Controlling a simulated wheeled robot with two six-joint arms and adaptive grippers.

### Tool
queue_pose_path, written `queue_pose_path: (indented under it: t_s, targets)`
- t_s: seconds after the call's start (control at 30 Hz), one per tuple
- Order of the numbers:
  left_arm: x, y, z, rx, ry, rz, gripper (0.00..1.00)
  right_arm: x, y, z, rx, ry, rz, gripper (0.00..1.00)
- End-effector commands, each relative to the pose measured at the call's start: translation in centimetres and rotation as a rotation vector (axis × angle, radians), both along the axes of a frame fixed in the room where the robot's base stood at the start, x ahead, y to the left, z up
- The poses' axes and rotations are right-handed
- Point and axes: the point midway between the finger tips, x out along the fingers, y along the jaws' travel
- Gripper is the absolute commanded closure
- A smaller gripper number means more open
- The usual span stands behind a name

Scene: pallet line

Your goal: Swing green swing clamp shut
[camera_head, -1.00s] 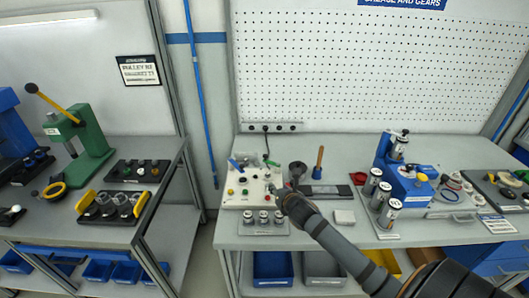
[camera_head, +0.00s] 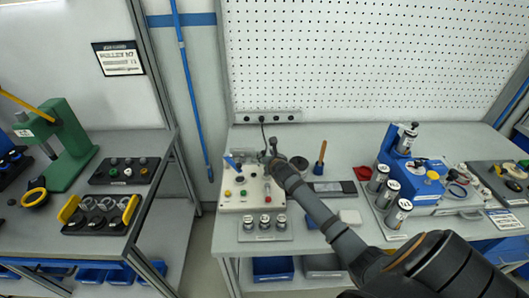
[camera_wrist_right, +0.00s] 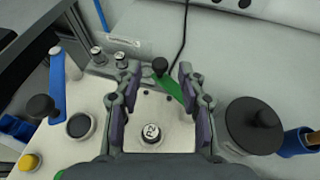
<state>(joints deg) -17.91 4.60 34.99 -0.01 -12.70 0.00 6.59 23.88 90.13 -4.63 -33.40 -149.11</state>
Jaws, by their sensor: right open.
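The green swing clamp (camera_wrist_right: 172,90) shows in the right wrist view as a green arm with a black knob, over a pale fixture plate (camera_wrist_right: 160,118). My right gripper (camera_wrist_right: 158,82) is open, with its two fingers either side of the clamp arm; I cannot tell whether they touch it. In the head view my right gripper (camera_head: 270,156) is over the back of the white fixture (camera_head: 232,204) and hides the green clamp. A blue clamp (camera_head: 232,162) stands at the fixture's back left and also shows in the wrist view (camera_wrist_right: 57,88). My left gripper is out of view.
A dark round knob-topped part (camera_wrist_right: 254,125) is close right of the gripper in the wrist view. A tray of metal cylinders (camera_head: 264,233) lies in front of the fixture. A power strip (camera_head: 268,117) and pegboard (camera_head: 350,60) stand behind. A blue station (camera_head: 412,178) is further right.

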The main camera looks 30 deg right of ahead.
Motion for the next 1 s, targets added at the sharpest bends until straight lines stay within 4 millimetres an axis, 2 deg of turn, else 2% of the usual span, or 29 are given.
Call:
queue_pose_path:
  t_s: [0.1,0.2,0.5,0.57,0.8,1.0]
  targets:
    - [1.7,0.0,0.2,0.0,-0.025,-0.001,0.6,1.5,-0.4,-0.5,0.001,-0.001,-0.001,0.6]
    - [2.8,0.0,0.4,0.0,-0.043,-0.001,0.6,2.1,-0.6,-0.9,0.0,0.0,0.0,0.6]
    - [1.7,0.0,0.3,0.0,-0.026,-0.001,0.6,2.4,-0.7,-1.1,-0.001,0.0,0.0,0.6]
    - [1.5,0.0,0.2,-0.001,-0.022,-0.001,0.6,2.4,-0.7,-1.1,-0.001,0.0,0.0,0.65]
    - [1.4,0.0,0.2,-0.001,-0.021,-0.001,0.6,2.4,-0.7,-1.1,-0.001,0.0,0.0,0.98]
    - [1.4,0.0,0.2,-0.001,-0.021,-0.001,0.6,2.4,-0.7,-1.1,0.0,0.0,0.0,1.0]
